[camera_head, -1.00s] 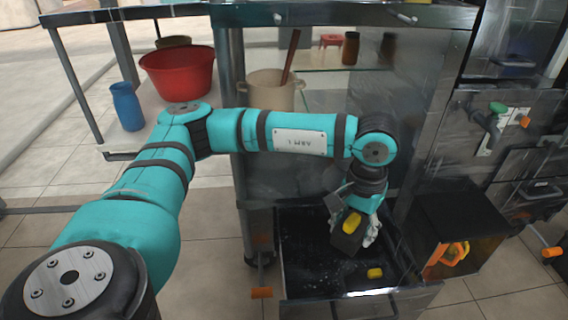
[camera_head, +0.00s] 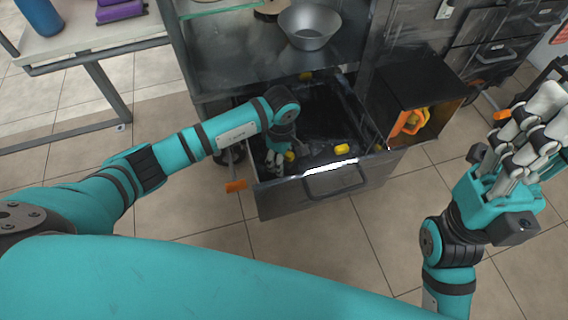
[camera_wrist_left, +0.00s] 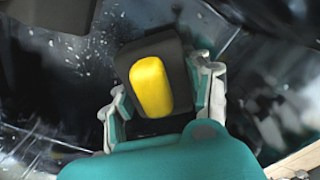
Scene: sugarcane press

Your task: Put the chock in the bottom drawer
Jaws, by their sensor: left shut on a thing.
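The chock, a black block with a yellow pad (camera_wrist_left: 152,87), sits between the fingers of my left gripper in the left wrist view. My left gripper (camera_head: 276,160) is shut on it, low at the front left of the open bottom drawer (camera_head: 318,187). In the head view only a bit of the chock's yellow (camera_head: 290,156) shows beside the fingers; whether it touches the drawer floor cannot be told. My right gripper (camera_head: 525,140) is raised over the floor at the right, apart from the drawer; its overlapping fingers hide whether it is open.
A yellow-topped piece (camera_head: 342,149) lies in the drawer's front right, and another yellow spot (camera_head: 305,76) shows at its back. A dark box with an orange part (camera_head: 410,121) stands right of the drawer. A metal bowl (camera_head: 309,26) is on the shelf above. The floor in front is clear.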

